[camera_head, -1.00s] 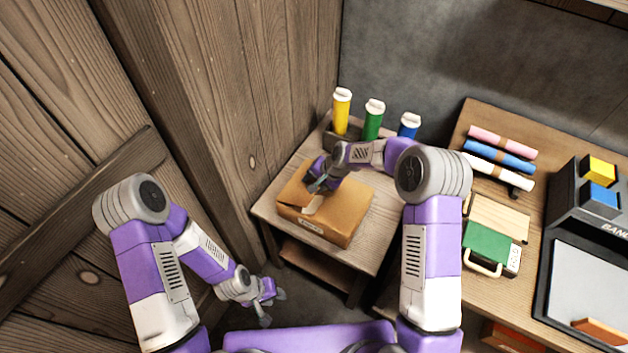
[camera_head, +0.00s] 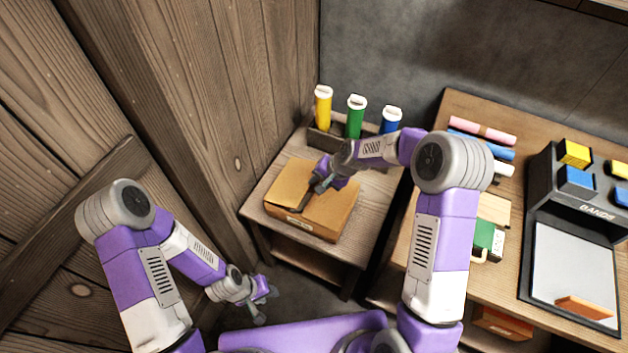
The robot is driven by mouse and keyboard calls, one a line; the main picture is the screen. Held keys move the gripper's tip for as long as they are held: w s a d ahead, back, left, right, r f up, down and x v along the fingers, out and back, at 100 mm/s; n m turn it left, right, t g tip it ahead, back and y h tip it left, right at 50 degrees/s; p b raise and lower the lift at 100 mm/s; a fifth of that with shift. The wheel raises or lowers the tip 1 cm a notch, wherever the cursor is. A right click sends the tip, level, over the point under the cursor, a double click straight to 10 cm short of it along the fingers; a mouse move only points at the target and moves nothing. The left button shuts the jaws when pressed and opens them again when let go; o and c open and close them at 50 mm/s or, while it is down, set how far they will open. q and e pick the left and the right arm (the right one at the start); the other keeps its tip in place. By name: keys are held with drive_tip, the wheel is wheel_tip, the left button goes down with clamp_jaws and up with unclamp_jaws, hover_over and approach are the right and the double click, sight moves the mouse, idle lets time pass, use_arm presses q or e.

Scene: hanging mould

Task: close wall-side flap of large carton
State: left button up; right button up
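The large carton (camera_head: 328,220) is a brown cardboard box on a small wooden table. Its left, wall-side flap (camera_head: 289,185) lies about flat over the top, and a dark gap shows beside it near the middle. My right gripper (camera_head: 318,187) is over the middle of the carton top, at the inner edge of that flap; whether it touches is unclear. Its fingers are small and partly hidden, so I cannot tell their opening. My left gripper (camera_head: 263,304) hangs low at the left, away from the carton, with its fingers apart and empty.
Yellow (camera_head: 323,107), green (camera_head: 355,117) and blue (camera_head: 391,120) tubes stand in a holder behind the carton. A plank wall (camera_head: 235,120) rises close at the left. A larger table (camera_head: 440,215) with rolls, a green case and a black machine (camera_head: 575,200) stands at the right.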

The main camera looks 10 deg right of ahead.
drive_tip(key=shift+s+d+r, duration=0.4)
drive_tip(key=shift+s+d, duration=0.1)
drive_tip(key=shift+d, duration=0.2)
drive_tip(key=p+v, duration=0.2)
drive_tip(key=v, duration=0.5)
drive_tip(key=shift+r, duration=0.2)
drive_tip(key=shift+d, duration=0.1)
drive_tip(key=shift+c, duration=0.3)
